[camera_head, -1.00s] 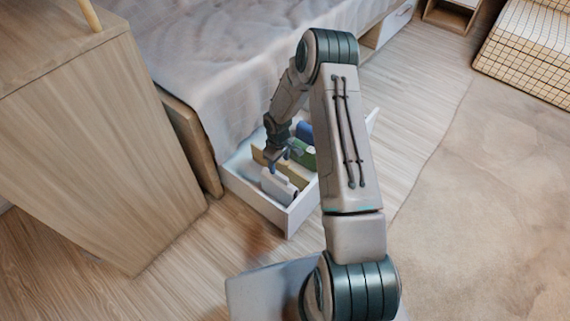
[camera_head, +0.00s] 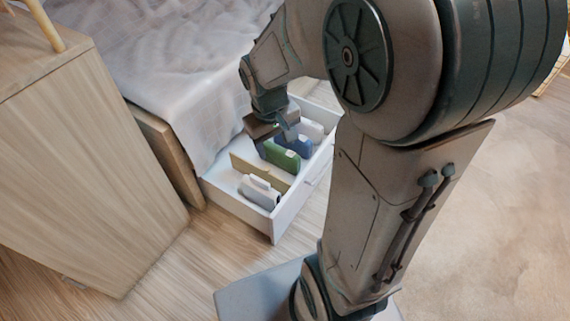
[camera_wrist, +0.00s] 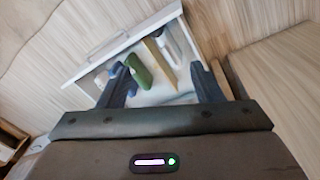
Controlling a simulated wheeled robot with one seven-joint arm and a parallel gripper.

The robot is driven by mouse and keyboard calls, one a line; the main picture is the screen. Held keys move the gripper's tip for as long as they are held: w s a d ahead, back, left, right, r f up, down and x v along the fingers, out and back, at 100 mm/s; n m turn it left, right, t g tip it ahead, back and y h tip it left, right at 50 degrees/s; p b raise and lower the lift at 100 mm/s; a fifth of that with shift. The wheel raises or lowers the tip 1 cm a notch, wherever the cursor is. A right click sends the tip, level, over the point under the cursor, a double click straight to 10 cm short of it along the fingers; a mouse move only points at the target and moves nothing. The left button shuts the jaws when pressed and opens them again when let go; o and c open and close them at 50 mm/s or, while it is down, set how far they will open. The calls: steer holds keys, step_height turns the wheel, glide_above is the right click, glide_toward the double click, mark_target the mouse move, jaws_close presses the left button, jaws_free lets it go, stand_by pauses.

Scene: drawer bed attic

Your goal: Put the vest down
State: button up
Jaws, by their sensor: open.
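My gripper (camera_head: 287,132) is over the far part of the open white drawer (camera_head: 285,214), near the blue item. In the wrist view my gripper (camera_wrist: 163,78) has its two fingers wide apart, with nothing held between them. The drawer holds folded-looking items: a pale grey one (camera_head: 258,191) at the near end, a green one (camera_head: 280,156), a blue one (camera_head: 298,146) and a pale one (camera_head: 311,130) at the far end. In the wrist view the green item (camera_wrist: 138,68) shows between the fingers. I cannot tell which item is the vest.
A tan divider (camera_head: 262,174) crosses the drawer between the near grey item and the green one. The bed (camera_head: 170,60) stands behind the drawer, and a wooden cabinet (camera_head: 85,170) stands at the left. Open floor (camera_head: 480,240) lies at the right.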

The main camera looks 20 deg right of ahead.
steer(key=s+a+r+m+y, duration=0.1)
steer(key=s+r, duration=0.2)
steer(key=s, duration=0.7)
steer(key=shift+a+r+m, duration=0.25)
steer(key=shift+r+m, duration=0.15)
steer(key=shift+w, duration=0.1)
steer(key=shift+c, duration=0.3)
